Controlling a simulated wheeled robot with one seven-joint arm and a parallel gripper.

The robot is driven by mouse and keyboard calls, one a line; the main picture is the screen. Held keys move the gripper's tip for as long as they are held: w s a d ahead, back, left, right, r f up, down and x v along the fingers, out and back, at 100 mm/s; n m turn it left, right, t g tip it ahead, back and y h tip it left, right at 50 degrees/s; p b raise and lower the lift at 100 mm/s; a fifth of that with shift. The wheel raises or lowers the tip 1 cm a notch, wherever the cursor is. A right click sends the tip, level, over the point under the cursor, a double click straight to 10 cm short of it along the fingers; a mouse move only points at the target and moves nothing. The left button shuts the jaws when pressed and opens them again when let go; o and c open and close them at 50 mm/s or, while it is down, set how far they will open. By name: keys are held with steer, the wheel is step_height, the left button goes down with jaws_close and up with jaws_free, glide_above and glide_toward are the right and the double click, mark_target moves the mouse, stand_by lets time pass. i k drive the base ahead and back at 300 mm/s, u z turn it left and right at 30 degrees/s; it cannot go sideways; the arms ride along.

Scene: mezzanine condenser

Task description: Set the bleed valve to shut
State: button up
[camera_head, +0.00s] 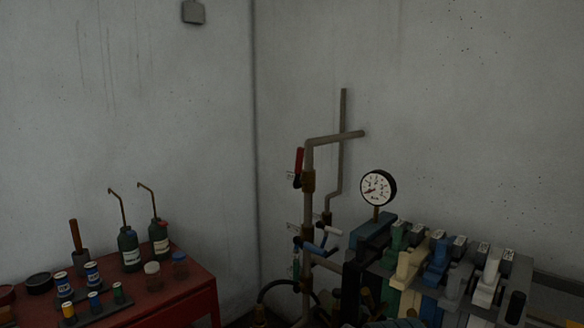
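Brown pipework (308,210) stands against the right wall near the corner and carries several lever valves. A red-handled valve (299,162) is high on it, its lever roughly upright beside the vertical pipe. My gripper is not in view.
A round gauge (378,188) stands right of the pipes. A crowded row of blue, green, cream and grey levered blocks (430,260) fills the lower right. A red bench (165,298) with oil cans (130,248), jars and spools is at left. A black hose (277,286) curves below the pipes.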

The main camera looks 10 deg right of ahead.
mark_target(297, 184)
steer(key=z, duration=0.5)
steer(key=i, duration=0.95)
steer(key=u, duration=0.3)
